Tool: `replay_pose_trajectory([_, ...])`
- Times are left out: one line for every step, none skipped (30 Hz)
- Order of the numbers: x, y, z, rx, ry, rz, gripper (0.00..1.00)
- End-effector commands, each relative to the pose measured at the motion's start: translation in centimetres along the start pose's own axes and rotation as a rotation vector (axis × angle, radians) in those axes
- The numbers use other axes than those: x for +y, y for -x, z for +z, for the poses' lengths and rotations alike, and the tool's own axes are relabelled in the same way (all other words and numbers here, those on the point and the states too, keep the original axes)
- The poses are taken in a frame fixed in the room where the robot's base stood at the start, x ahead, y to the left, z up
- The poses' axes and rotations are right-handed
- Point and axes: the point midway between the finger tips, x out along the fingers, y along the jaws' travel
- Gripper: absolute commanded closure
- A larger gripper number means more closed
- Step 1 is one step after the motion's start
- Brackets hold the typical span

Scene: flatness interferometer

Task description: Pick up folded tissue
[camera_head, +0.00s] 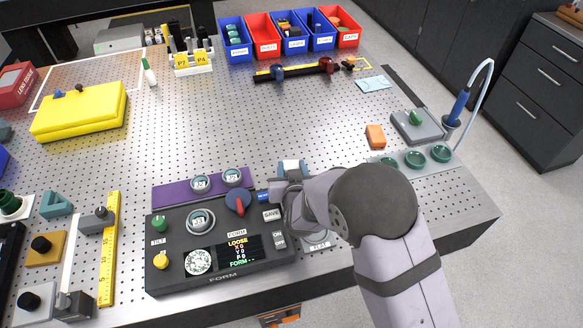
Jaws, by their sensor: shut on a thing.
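A pale blue folded tissue (373,83) lies flat on the perforated table at the back right, near the yellow rail. My gripper (291,180) is far from it, low over the front of the table, just right of the dark FORM instrument. It is shut on a small pale blue-and-white thing (291,168) that shows at its tip. My own wrist and arm hide most of that thing, and I cannot tell what it is.
The FORM instrument (220,250) stands at the front, with a purple strip (165,193) behind it. An orange block (375,136) and a grey tray with green cups (428,158) are at the right. Blue and red bins (263,47) line the back. The table's middle is clear.

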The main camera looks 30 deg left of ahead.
Motion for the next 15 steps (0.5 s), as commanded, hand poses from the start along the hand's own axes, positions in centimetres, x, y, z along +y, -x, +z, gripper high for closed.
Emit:
replay_pose_trajectory([0.0,0.0,0.0,0.0,0.0,0.0,0.86])
replay_pose_trajectory([0.0,0.0,0.0,0.0,0.0,0.0,0.86])
replay_pose_trajectory([0.0,0.1,-0.1,0.0,0.0,0.0,0.86])
replay_pose_trajectory([0.0,0.1,-0.2,0.001,0.0,0.0,0.86])
replay_pose_trajectory([0.0,0.1,-0.3,0.001,-0.001,0.0,0.86])
replay_pose_trajectory([0.0,0.2,-0.6,0.002,-0.001,0.0,0.86])
replay_pose_trajectory([0.0,0.3,-0.8,0.002,-0.001,0.0,0.86])
replay_pose_trajectory([0.0,0.4,-0.9,0.002,-0.001,0.0,0.86])
replay_pose_trajectory([0.0,0.6,-1.3,0.003,-0.001,0.0,0.86])
replay_pose_trajectory([0.0,0.7,-1.7,0.004,-0.002,0.0,0.86])
replay_pose_trajectory([0.0,0.9,-1.9,0.004,-0.002,0.0,0.86])
replay_pose_trajectory([0.0,1.1,-2.5,0.004,-0.003,-0.001,0.86])
replay_pose_trajectory([0.0,1.3,-2.9,0.005,-0.002,-0.001,0.86])
replay_pose_trajectory([0.0,1.5,-3.3,0.006,-0.003,0.0,0.86])
replay_pose_trajectory([0.0,1.8,-3.9,0.005,-0.003,0.0,0.86])
